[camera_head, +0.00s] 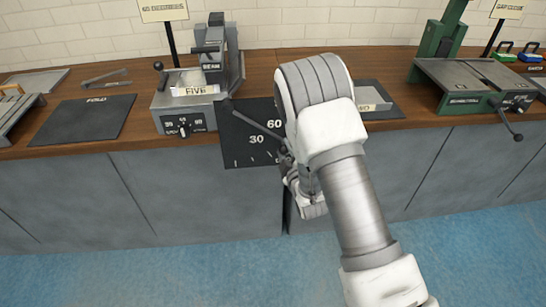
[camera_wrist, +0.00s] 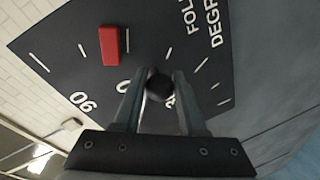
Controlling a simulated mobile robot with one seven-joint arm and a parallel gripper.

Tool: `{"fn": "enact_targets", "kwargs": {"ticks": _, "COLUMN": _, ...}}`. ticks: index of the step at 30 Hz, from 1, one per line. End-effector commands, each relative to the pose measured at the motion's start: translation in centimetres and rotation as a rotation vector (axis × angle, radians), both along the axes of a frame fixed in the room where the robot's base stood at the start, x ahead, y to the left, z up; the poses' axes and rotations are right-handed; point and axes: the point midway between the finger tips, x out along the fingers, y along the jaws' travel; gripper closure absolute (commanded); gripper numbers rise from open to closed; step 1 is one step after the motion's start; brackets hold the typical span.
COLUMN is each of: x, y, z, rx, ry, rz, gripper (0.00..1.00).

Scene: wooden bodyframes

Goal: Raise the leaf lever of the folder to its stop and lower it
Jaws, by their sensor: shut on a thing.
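The folder's black degree plate (camera_head: 247,137) hangs at the counter's front edge, marked 60 and 30 in the head view. A dark leaf lever (camera_head: 258,121) slopes down to the right across it, toward my gripper (camera_head: 286,156). In the wrist view, a round black knob (camera_wrist: 158,88) sits between the two fingers of my gripper (camera_wrist: 158,78), which is shut on it. The degree plate (camera_wrist: 65,52) fills much of that view, with a red block (camera_wrist: 110,42) on it. My arm hides the plate's right side and part of the folder in the head view.
A grey machine with a dial (camera_head: 184,128) stands left of the plate. A black mat (camera_head: 85,118) lies further left. A green machine (camera_head: 478,85) with a black-knobbed handle stands at the right. The floor (camera_head: 180,265) before the cabinets is clear.

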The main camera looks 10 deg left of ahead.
Motion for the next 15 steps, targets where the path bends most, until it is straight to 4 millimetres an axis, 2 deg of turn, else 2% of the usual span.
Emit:
{"fn": "enact_targets", "kwargs": {"ticks": 1, "x": 0.2, "y": -0.6, "z": 0.8, "rx": -0.030, "ry": -0.011, "rz": -0.004, "gripper": 1.00}}
{"fn": "enact_targets", "kwargs": {"ticks": 6, "x": 0.4, "y": -1.5, "z": 2.0, "rx": -0.109, "ry": -0.030, "rz": -0.004, "gripper": 1.00}}
{"fn": "enact_targets", "kwargs": {"ticks": 15, "x": 0.6, "y": -2.2, "z": 3.1, "rx": -0.172, "ry": -0.044, "rz": -0.004, "gripper": 1.00}}
